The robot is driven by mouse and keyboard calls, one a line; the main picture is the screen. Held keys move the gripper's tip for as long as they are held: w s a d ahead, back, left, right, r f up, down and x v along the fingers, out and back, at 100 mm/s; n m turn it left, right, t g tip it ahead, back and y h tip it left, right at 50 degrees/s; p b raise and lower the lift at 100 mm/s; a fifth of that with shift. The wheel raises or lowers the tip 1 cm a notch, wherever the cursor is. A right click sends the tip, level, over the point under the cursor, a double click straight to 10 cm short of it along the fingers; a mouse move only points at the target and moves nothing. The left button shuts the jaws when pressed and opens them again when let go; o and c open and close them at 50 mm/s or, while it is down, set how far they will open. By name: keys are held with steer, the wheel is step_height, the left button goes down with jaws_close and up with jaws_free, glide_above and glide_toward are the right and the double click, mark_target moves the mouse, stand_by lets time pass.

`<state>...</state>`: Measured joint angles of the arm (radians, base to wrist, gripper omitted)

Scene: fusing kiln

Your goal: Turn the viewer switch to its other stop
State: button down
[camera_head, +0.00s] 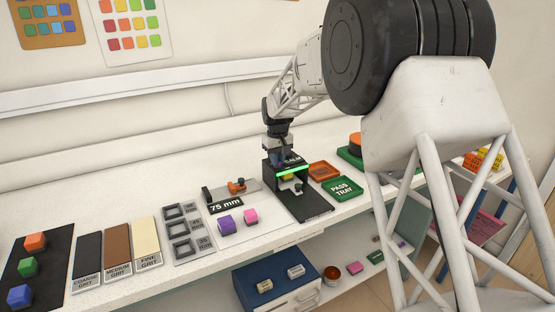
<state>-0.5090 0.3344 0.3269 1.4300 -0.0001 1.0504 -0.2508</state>
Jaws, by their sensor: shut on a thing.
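The viewer (304,201) is a black stand on the bench with a flat base and a lit green strip (292,170) across its front. A small yellowish piece shows under the strip. My gripper (279,155) points down at the top of the viewer, at its back left. It is shut on the viewer switch, which the fingers and the viewer's housing mostly hide. Which stop the switch is at cannot be told from this view.
Left of the viewer are a clamp fixture (237,187), a "75 mm" label, purple (226,224) and pink (250,216) blocks and a gauge plate (182,235). Right are an orange tray (323,171) and green pass tray (343,189). Grit strips and coloured blocks lie far left.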

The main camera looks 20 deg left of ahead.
steer(key=shift+n, duration=0.3)
steer(key=c, duration=1.1)
jaws_free()
steer(key=shift+r, duration=3.9)
steer(key=shift+d, duration=0.1)
